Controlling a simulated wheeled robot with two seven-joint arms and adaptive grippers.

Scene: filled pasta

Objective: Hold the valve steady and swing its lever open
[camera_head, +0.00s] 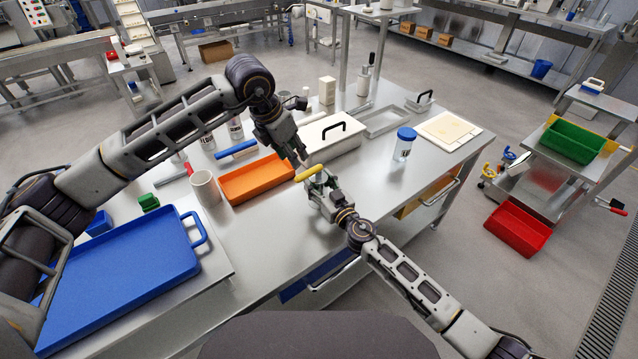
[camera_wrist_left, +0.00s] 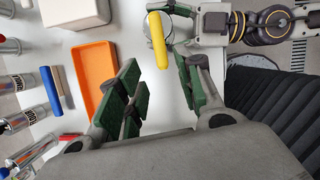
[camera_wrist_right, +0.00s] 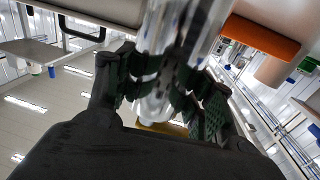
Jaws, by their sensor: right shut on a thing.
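The valve's yellow lever (camera_head: 309,173) shows in the head view beside the front of the orange tray. In the left wrist view the yellow lever (camera_wrist_left: 157,42) stands lengthwise near the top middle. My right gripper (camera_head: 319,182) is shut on the valve, whose shiny metal body (camera_wrist_right: 172,45) runs between the fingers in the right wrist view. A bit of yellow shows below it there. My left gripper (camera_head: 300,157) is open, just above and behind the lever. In the left wrist view its green-padded fingers (camera_wrist_left: 160,85) are apart with the lever's near end ahead of the gap.
An orange tray (camera_head: 258,187) lies left of the valve, with a white lidded box (camera_head: 345,148) behind it. A white cup (camera_head: 205,187) and blue tray (camera_head: 130,265) are farther left. A blue-capped jar (camera_head: 404,146) stands right.

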